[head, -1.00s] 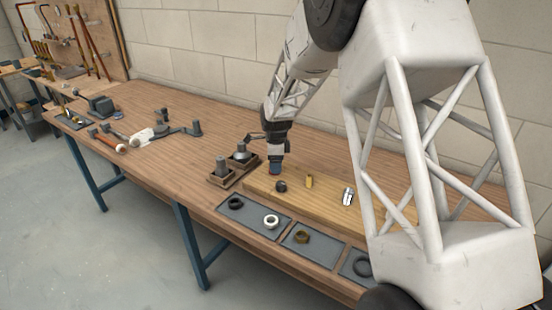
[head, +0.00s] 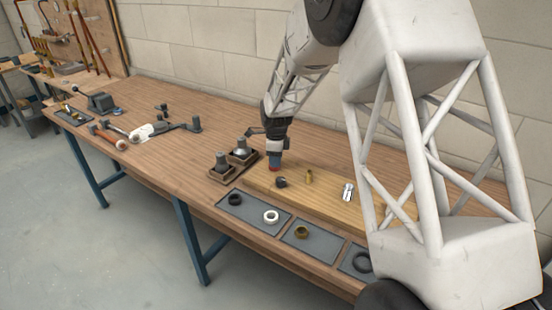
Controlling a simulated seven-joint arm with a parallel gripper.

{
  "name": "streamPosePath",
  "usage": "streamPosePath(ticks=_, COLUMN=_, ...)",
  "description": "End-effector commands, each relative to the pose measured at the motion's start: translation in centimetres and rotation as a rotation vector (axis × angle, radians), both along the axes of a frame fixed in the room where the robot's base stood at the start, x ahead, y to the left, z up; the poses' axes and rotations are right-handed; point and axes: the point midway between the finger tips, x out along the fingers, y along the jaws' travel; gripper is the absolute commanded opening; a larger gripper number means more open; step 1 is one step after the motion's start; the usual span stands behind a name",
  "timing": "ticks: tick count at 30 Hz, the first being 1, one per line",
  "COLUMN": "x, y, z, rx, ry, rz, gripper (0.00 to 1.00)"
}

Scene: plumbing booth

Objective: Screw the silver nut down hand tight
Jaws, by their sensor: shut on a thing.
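A silver fitting (head: 348,193) stands on the wooden board (head: 330,209); whether a separate nut sits on it is too small to tell. A pale ring (head: 271,216) lies on a grey mat in front of the board. My gripper (head: 275,163) points down at the board's left end, left of the silver fitting and apart from it. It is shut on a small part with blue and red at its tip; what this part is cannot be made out. The fingers are tiny and partly hidden here.
A dark fitting (head: 281,182) and a brass fitting (head: 309,177) stand on the board, close right of my gripper. Two small boxes (head: 233,171) with grey parts stand to its left. Dark and brass rings (head: 301,232) lie on mats.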

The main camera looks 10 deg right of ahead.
Motion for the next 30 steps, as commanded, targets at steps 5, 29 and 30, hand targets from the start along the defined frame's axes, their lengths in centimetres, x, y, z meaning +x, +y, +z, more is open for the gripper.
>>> streamPosePath(ticks=5, x=-0.05, y=0.03, z=-0.01, rx=0.0, ry=-0.001, rz=-0.133, gripper=0.14)
streamPosePath(ticks=29, x=-0.13, y=0.09, z=-0.05, rx=0.0, ry=-0.001, rz=-0.337, gripper=0.14)
streamPosePath(ticks=30, x=-0.14, y=0.11, z=-0.06, rx=0.0, ry=-0.001, rz=-0.368, gripper=0.14)
